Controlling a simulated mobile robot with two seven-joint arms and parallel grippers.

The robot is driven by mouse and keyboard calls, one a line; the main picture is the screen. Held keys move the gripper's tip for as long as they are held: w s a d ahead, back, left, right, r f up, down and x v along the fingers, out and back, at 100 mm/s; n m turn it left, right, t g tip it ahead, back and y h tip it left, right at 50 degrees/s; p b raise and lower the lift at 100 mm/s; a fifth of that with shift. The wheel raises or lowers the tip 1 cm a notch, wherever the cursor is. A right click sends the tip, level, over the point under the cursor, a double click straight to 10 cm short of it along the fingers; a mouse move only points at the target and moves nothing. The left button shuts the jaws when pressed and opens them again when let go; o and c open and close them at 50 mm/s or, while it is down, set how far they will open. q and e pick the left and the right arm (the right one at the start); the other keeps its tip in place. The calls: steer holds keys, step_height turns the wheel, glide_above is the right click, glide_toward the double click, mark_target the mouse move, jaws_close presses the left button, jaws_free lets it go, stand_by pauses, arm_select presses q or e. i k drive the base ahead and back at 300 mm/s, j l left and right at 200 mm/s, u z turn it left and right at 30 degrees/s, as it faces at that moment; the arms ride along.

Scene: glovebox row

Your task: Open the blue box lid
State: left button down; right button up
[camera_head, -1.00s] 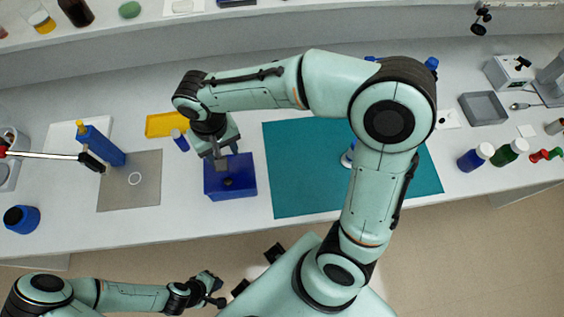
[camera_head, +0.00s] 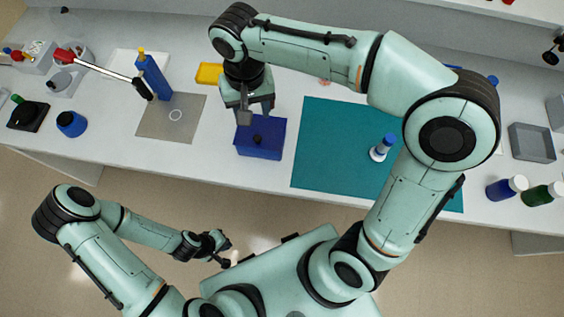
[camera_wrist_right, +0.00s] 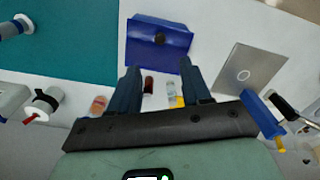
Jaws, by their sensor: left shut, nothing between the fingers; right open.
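The blue box (camera_head: 262,146) stands near the front edge of the table with its lid down. A dark knob (camera_head: 258,139) sits on the lid; it also shows in the right wrist view (camera_wrist_right: 159,38). My right gripper (camera_head: 256,112) is open and empty, at the back edge of the box. In the right wrist view its two fingers (camera_wrist_right: 160,70) point toward the box, spread apart, with the knob beyond the tips. Whether a finger touches the box I cannot tell. My left gripper (camera_head: 225,250) is shut and empty, in front of the table and away from the box.
A teal mat (camera_head: 330,150) with a white-and-blue bottle (camera_head: 383,147) lies right of the box. A grey plate (camera_head: 160,125) with a ring lies left. A yellow tray (camera_head: 209,74) and small vials (camera_wrist_right: 148,86) lie behind the box.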

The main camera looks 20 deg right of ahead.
mark_target(273, 129)
steer(key=k, duration=1.15)
